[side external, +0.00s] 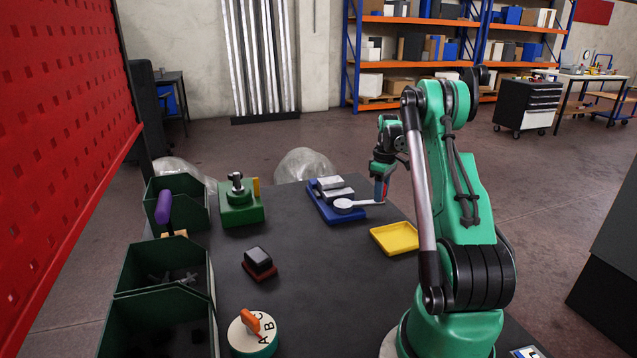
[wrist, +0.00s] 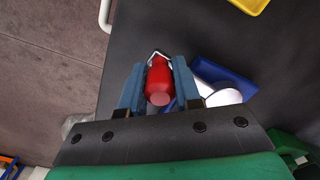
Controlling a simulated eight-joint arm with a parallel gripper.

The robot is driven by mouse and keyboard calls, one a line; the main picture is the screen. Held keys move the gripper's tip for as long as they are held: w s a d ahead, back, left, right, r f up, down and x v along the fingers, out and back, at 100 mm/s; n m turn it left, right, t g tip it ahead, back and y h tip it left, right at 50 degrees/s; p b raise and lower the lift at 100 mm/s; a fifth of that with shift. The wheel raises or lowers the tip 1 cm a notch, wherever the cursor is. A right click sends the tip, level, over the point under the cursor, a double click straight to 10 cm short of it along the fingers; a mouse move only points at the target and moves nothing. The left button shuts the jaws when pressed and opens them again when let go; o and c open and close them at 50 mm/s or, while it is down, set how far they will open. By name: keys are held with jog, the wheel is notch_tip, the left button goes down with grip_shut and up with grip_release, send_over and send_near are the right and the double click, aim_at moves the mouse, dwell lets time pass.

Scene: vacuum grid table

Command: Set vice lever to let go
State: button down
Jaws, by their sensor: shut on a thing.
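The vice has a blue base (side external: 323,209) and grey metal jaws (side external: 332,188), and stands at the far middle of the table. Its lever has a pale round hub (side external: 343,205) and an arm reaching right, toward my gripper. My gripper (side external: 381,187) points down at the lever's outer end. In the wrist view the lever's red handle (wrist: 159,83) lies between my two blue fingers (wrist: 157,92), which are shut on it. The blue base (wrist: 236,84) also shows there, partly hidden behind my gripper.
A yellow tray (side external: 395,238) lies right of the vice. A green block with a knob (side external: 240,205) stands left. A dark block on a red base (side external: 259,263) and a lettered dial (side external: 252,334) are nearer. Green bins (side external: 160,292) line the left edge. The table's middle is clear.

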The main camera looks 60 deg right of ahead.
jog(key=shift+w+d+n, duration=0.35)
jog(key=shift+d+n, duration=0.05)
jog(key=shift+w+d, duration=0.25)
jog(key=shift+d, duration=0.1)
jog(key=c, duration=0.6)
grip_release()
notch_tip(320, 180, up, 6)
jog(key=shift+f, duration=0.2)
